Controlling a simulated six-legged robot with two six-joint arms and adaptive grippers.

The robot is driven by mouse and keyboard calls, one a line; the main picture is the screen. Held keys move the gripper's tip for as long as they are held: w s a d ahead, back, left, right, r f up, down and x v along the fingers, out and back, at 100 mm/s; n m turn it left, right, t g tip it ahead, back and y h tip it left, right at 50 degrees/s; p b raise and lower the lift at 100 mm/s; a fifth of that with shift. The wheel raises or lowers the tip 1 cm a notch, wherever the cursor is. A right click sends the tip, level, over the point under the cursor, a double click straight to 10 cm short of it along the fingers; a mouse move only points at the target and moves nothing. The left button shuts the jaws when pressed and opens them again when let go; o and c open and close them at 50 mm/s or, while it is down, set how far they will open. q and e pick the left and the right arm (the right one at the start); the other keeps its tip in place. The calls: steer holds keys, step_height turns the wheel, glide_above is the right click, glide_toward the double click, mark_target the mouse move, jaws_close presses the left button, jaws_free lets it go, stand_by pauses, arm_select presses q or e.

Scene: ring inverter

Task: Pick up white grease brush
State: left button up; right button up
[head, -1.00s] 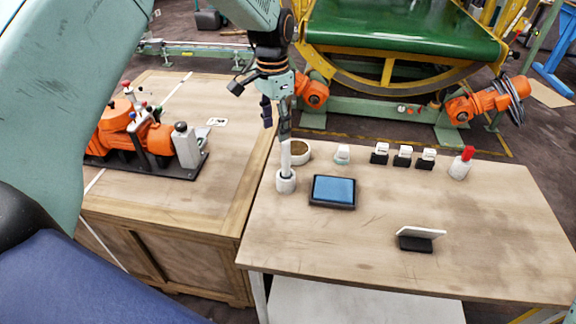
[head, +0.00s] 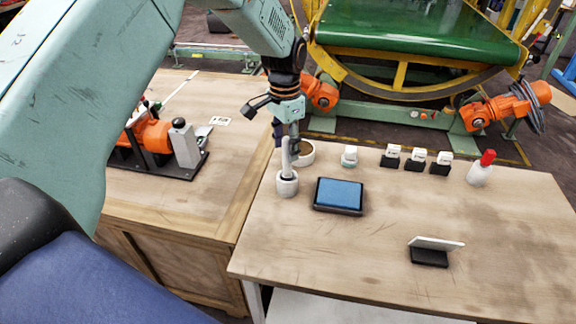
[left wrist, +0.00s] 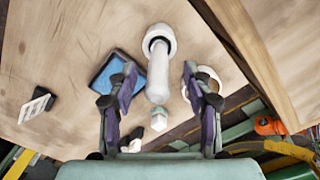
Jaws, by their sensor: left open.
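The white grease brush (head: 286,155) stands handle up in a small white cup (head: 287,186) near the left edge of the right-hand table. In the left wrist view the brush handle (left wrist: 158,75) rises from the cup (left wrist: 158,38) toward the camera, between the two fingers. My left gripper (head: 287,138) is open and empty, right by the upper handle. In the left wrist view the fingers of the left gripper (left wrist: 160,88) are apart on either side of the handle; I cannot see contact. My right gripper is not in view.
A blue pad in a black tray (head: 338,195) lies right of the cup. A roll of tape (head: 305,153) is close behind the brush. Several small blocks and a red-capped bottle (head: 480,168) line the back. A card holder (head: 431,252) stands in front.

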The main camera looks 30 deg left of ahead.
mark_target(286, 175)
arm_select(q)
step_height(286, 175, down, 4)
steer(key=shift+s+r, duration=0.1)
steer(key=shift+r, duration=0.05)
steer(key=shift+d, duration=0.3)
steer(key=shift+a+f, duration=0.2)
steer(key=shift+a, duration=0.15)
steer(key=shift+c, duration=1.7)
steer(key=shift+d, duration=0.25)
steer(key=c, duration=0.4)
steer(key=shift+a, duration=0.1)
jaws_close()
steer(key=shift+a, duration=0.1)
